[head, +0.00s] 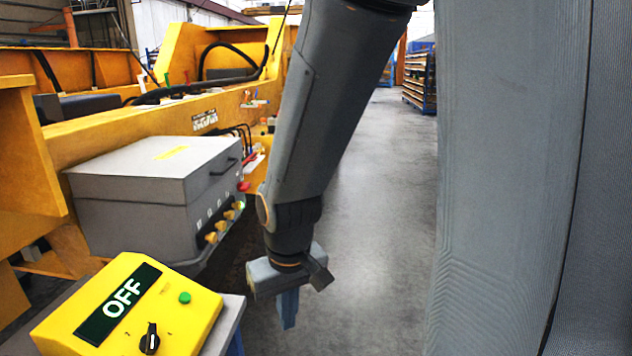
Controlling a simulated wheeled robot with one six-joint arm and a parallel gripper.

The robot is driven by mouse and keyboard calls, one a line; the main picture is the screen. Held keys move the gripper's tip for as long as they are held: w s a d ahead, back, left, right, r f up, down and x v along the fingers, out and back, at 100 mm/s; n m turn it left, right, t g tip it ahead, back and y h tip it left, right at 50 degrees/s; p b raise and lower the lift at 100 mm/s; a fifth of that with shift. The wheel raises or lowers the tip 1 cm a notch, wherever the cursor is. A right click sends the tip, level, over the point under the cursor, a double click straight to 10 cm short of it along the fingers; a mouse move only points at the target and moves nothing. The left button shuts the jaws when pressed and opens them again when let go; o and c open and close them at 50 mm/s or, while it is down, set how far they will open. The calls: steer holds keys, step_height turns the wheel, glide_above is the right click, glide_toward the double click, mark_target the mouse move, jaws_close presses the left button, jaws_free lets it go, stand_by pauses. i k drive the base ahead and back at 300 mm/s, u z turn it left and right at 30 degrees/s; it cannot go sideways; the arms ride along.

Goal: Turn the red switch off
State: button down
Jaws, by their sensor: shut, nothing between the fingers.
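A yellow control box (205,300) stands at the lower left of the head view. Its black display (118,303) reads "OFF". A black rotary knob (150,340) with a pale pointer line and a green button (185,298) are on its top face. I see no red switch on this box. A small red knob (243,186) shows at the side of the grey cabinet behind it. My gripper (288,318) points down to the right of the yellow box, apart from it, shut and empty.
The grey cabinet (140,215) with several yellow knobs stands behind the yellow box, against large yellow machinery (130,125). The yellow box rests on a grey-topped stand (232,318). Open concrete floor (385,200) lies right of my gripper.

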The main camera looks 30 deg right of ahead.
mark_target(242, 187)
steer(key=z, duration=0.65)
steer(key=i, duration=0.15)
steer(key=u, duration=0.45)
steer(key=k, duration=0.65)
steer(key=z, duration=0.6)
steer(key=i, duration=1.15)
steer(key=u, duration=0.25)
